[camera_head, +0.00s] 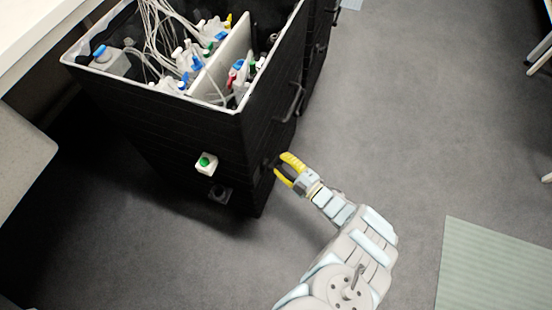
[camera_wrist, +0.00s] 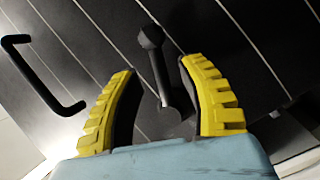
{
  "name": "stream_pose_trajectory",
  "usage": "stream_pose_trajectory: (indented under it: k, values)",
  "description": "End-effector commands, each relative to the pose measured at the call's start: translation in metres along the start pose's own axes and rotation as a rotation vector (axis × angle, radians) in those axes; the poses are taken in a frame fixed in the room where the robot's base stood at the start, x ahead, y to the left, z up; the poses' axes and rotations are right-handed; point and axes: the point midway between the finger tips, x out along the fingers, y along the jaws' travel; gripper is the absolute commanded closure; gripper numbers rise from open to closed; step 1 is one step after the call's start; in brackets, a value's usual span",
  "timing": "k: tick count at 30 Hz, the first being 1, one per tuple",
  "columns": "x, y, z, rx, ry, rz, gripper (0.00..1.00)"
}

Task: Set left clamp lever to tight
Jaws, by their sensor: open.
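A dark clamp lever (camera_wrist: 157,72) with a ball knob sits on the black panelled face of the cabinet (camera_head: 190,135). In the wrist view its knob points up and slightly left from a round pivot near the middle. My gripper (camera_wrist: 158,68) is open, with one yellow finger on each side of the lever. The knob end reaches past the fingertips. I cannot tell whether either finger touches the lever. In the head view my gripper (camera_head: 279,166) is at the cabinet's right side, near its lower front corner. The lever is hard to make out there.
A black bar handle (camera_wrist: 42,75) stands out left of the lever in the wrist view. A green button on a white box (camera_head: 206,163) is on the cabinet front. Cables and coloured parts fill the open top. Grey floor (camera_head: 400,120) is clear to the right.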

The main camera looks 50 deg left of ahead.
Motion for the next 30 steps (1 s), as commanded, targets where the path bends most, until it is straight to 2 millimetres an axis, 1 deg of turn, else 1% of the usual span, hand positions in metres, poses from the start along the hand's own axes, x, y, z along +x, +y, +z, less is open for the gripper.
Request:
stream_pose_trajectory:
  k: [3, 6, 10, 18, 19, 20, 21, 23, 24, 30]
  values:
    - [0.015, -0.002, 0.001, 0.000, 0.000, -0.001, 0.59]
    - [0.023, -0.001, 0.001, 0.000, -0.001, 0.000, 0.59]
    - [0.028, -0.001, 0.001, 0.001, -0.001, 0.000, 0.59]
    - [0.029, 0.000, 0.001, 0.000, -0.002, 0.000, 0.59]
    - [0.029, 0.000, 0.001, 0.000, -0.001, 0.000, 0.61]
    - [0.029, 0.000, 0.001, 0.000, -0.001, 0.000, 0.70]
    - [0.029, 0.000, 0.001, 0.000, -0.001, 0.000, 0.81]
    - [0.029, 0.000, 0.001, 0.001, -0.001, 0.000, 0.98]
    - [0.029, 0.000, 0.001, 0.000, -0.001, 0.000, 1.00]
    - [0.029, 0.000, 0.001, 0.000, -0.001, 0.000, 1.00]
